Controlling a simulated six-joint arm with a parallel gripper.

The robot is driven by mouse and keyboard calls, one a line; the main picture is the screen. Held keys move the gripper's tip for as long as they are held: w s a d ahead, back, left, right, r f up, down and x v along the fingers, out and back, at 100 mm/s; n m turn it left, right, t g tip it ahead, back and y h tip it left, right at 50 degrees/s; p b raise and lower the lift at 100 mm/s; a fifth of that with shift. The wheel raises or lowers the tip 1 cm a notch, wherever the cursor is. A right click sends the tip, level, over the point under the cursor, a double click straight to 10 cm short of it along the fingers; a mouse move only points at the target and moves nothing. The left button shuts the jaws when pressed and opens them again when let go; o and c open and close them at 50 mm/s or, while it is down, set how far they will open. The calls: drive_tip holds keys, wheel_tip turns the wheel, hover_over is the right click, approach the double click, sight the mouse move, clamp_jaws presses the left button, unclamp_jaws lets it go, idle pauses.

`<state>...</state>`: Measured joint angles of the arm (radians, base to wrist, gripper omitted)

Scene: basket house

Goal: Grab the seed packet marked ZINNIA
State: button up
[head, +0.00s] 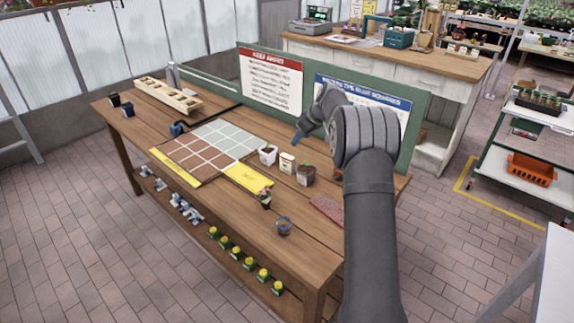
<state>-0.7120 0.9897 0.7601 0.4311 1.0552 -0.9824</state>
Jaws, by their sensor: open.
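I cannot read the word ZINNIA anywhere in the head view, and I cannot pick out a seed packet for certain. A small cream item (287,162) stands on the wooden workbench (235,220), between a white pot with a seedling (267,154) and a brown pot (306,175). Its marking is too small to read. My gripper (299,136) is open, above the bench just behind and to the right of the white pot. It looks empty and apart from these items. My arm hides part of the bench's right end.
A grid board (207,148) with a yellow strip (248,178) covers the bench middle. A small plant (265,198), a bluish cup (284,226) and a reddish mat (326,208) lie nearer. A green panel (222,88) with signs edges the back. A wooden rack (167,96) stands left.

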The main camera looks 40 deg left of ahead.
sight(288, 157)
drive_tip(key=x, duration=1.1)
drive_tip(key=shift+s+a+f, duration=0.1)
drive_tip(key=shift+s+a, duration=0.05)
drive_tip(key=shift+s, duration=0.05)
drive_tip(key=shift+x, duration=2.85)
drive_tip(key=c, duration=1.1)
